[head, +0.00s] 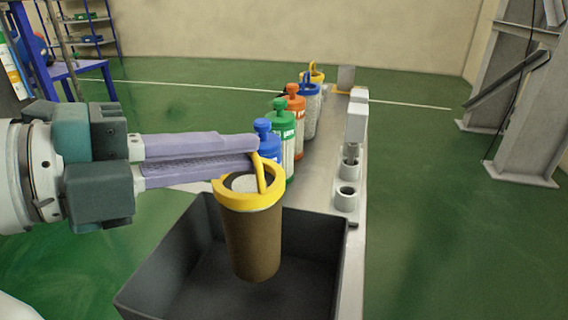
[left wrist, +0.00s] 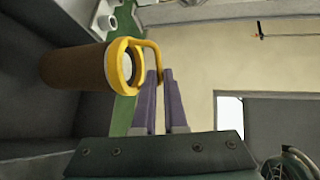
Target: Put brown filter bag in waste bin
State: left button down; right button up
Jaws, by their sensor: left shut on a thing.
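The brown filter bag (head: 252,240) is a brown cylinder with a yellow rim and a yellow handle. My left gripper (head: 254,152) is shut on the yellow handle, and the bag hangs upright below the fingers. The bag is over the dark grey waste bin (head: 165,277), its lower part showing against the bin's inside. I cannot tell how far its bottom is from the bin floor. In the left wrist view the brown filter bag (left wrist: 75,66) is at the left of the purple fingers. My right gripper is not in view.
Behind the bin, a metal bench (head: 322,170) carries a row of bottles with blue (head: 265,140), green (head: 282,125) and orange (head: 294,105) tops. Grey round holders (head: 346,198) stand at its right edge. Green floor is open to the right.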

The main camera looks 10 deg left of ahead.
aim_at(222, 195)
pick_arm(q)
jog(key=shift+f+b, duration=1.2)
jog(key=shift+f, duration=0.9)
jog(key=shift+f, duration=0.15)
jog(key=c, duration=1)
grip_release()
jog(key=shift+o, duration=0.2)
